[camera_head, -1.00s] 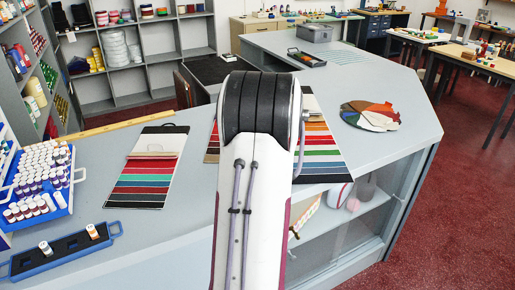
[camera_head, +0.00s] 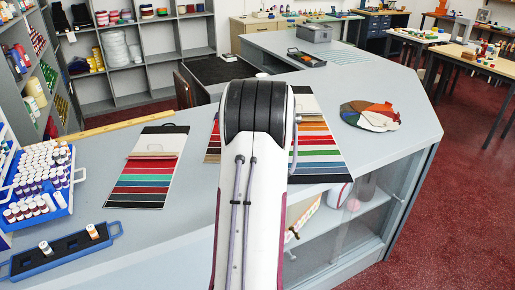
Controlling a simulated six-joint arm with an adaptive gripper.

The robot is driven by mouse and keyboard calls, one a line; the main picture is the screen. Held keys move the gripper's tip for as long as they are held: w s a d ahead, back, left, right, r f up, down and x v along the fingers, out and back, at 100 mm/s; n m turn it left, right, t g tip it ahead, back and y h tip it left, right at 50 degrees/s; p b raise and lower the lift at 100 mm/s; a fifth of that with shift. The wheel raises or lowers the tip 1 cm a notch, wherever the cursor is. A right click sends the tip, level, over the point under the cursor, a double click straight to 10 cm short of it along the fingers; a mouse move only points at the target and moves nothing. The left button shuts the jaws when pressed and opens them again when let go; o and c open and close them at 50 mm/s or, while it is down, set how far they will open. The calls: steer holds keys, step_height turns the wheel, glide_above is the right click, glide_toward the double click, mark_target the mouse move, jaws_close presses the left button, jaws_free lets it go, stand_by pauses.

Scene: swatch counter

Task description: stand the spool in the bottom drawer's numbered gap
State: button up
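A blue drawer (camera_head: 62,207) juts out at the left edge, packed with rows of small white-capped spools (camera_head: 45,165); labels and any numbered gap are too small to make out. A blue-handled tray (camera_head: 37,264) with a dark insert lies in front of it. Two white-topped spools stand apart in this tray, one at its left half (camera_head: 45,247) and one with a brown-orange band at its right (camera_head: 92,231). Which spool the task means, I cannot tell. My arm fills the middle of the view. My gripper is not in view, and no held thing shows.
Striped swatch cards lie on the grey counter (camera_head: 205,200), one left (camera_head: 143,190) and one partly behind my arm (camera_head: 318,151). A multicoloured swatch fan (camera_head: 370,116) lies at right. A yellow ruler (camera_head: 112,126) lies along the back edge. Bare counter separates tray and arm.

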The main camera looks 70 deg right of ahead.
steer(key=shift+w+d+f, duration=0.1)
steer(key=shift+d, duration=0.1)
stand_by(0.4)
steer(key=c, duration=0.9)
steer(key=shift+c, duration=0.2)
step_height(320, 180, up, 10)
stand_by(0.6)
